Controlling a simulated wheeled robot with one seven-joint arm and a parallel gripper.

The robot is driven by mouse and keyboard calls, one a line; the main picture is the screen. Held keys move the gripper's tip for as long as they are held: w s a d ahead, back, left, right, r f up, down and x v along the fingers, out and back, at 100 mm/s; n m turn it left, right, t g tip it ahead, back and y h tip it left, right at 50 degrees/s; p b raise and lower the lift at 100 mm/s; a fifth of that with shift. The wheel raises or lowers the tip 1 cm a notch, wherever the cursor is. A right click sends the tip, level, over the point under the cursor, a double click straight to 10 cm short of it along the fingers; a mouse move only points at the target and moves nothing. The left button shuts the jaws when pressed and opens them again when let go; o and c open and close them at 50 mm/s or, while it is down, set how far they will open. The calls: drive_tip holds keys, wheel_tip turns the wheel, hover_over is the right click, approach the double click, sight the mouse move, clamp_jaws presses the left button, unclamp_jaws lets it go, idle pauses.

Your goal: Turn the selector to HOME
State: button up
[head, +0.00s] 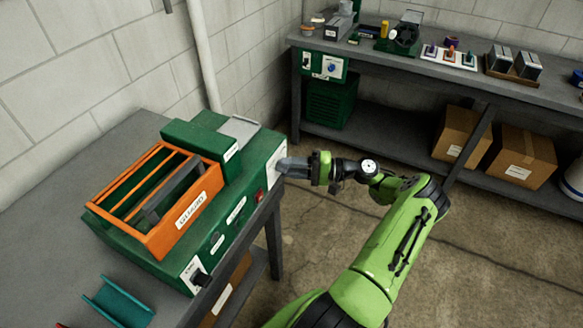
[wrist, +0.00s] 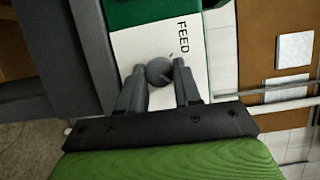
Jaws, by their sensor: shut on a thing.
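The selector is a round grey knob (wrist: 158,70) on a white plate (wrist: 130,45) marked FEED, seen in the wrist view. My gripper (wrist: 159,78) has one finger on each side of the knob and is shut on it. A small mark on the knob slants towards the right finger; its exact setting is hard to tell. No HOME mark is readable. In the head view my gripper (head: 288,163) reaches the white plate at the right end of the green machine (head: 262,160), hiding the knob.
An orange guard (head: 133,238) sits on the machine. A red button (head: 260,195) and a dark knob (head: 201,279) are on its front. A teal channel piece (head: 120,303) lies on the bench. A second bench (head: 440,75) with boxes below stands behind. The floor between is clear.

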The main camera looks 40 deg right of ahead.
drive_tip(key=o, duration=1)
drive_tip(key=shift+o, duration=0.2)
drive_tip(key=b+v, duration=0.2)
drive_tip(key=v, duration=1.3)
drive_tip(key=shift+s+d+b, duration=0.25)
drive_tip(key=shift+s+b, duration=0.05)
drive_tip(key=shift+b, duration=0.05)
drive_tip(key=shift+s, duration=0.1)
